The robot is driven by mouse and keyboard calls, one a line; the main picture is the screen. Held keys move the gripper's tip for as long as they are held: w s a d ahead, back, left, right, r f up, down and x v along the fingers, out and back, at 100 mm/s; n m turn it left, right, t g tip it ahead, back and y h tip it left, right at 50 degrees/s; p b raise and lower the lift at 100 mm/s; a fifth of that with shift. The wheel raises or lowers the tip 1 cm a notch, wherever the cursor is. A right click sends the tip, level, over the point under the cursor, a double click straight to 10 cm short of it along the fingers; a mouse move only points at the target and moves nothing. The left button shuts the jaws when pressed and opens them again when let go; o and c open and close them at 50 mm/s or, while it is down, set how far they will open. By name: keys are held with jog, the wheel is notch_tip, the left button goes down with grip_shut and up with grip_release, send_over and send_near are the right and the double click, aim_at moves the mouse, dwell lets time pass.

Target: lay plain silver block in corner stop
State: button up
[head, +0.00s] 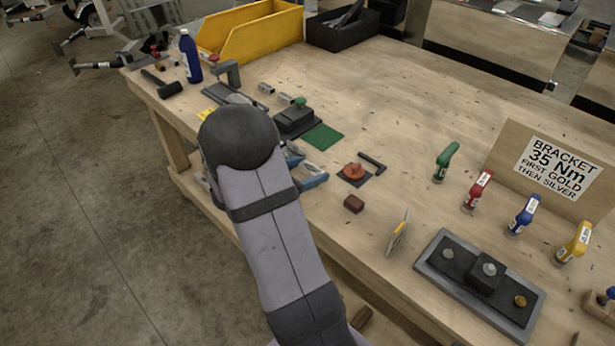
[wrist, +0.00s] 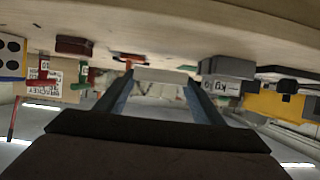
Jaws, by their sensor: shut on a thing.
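My gripper (head: 305,167) has blue fingers and hangs low by the near edge of the bench, partly hidden by my arm in the head view. In the wrist view, which looks upside down, the gripper (wrist: 158,82) is shut on a plain pale silver block (wrist: 160,75). The block lies across between the two fingertips, and its markings, if any, are too small to tell. In the head view the held block is mostly hidden. I cannot tell surely which fixture is the corner stop.
Near the gripper are a dark box with a green knob (head: 295,121), a green mat (head: 322,136), an orange-red knob (head: 354,171) and a reddish-brown block (head: 353,204). A grey tray (head: 437,270) with posts stands at lower right. The bench middle (head: 400,110) is clear.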

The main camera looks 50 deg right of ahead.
notch_tip(320, 180, up, 7)
dwell(0.3)
jog(key=shift+g, duration=0.3)
jog(key=s+a+f, duration=0.1)
jog(key=f, duration=0.1)
jog(key=a+f+m+g, duration=0.1)
jog(key=a+f, duration=0.1)
jog(key=s+a+f+m+g, duration=0.1)
jog(key=a+f, duration=0.1)
jog(key=shift+s+p, duration=0.3)
jog(key=shift+p, duration=0.1)
jog(key=w+a+f+n+t+y+p, duration=0.1)
jog(key=a+f+n+t, duration=0.1)
jog(key=a, duration=0.7)
jog(key=w+a+f+n+t+y+p, duration=0.1)
jog(key=a+f+n+t, duration=0.2)
jog(key=a, duration=0.7)
jog(key=w+a+f+n+t+p, duration=0.1)
jog(key=a+n+t, duration=0.3)
jog(key=a, duration=0.5)
jog(key=shift+w+a+f+n+t+y, duration=0.3)
jog(key=shift+w+f+t+y, duration=0.1)
jog(key=shift+f+t, duration=0.55)
jog(key=shift+d+r, duration=0.1)
jog(key=shift+d, duration=0.05)
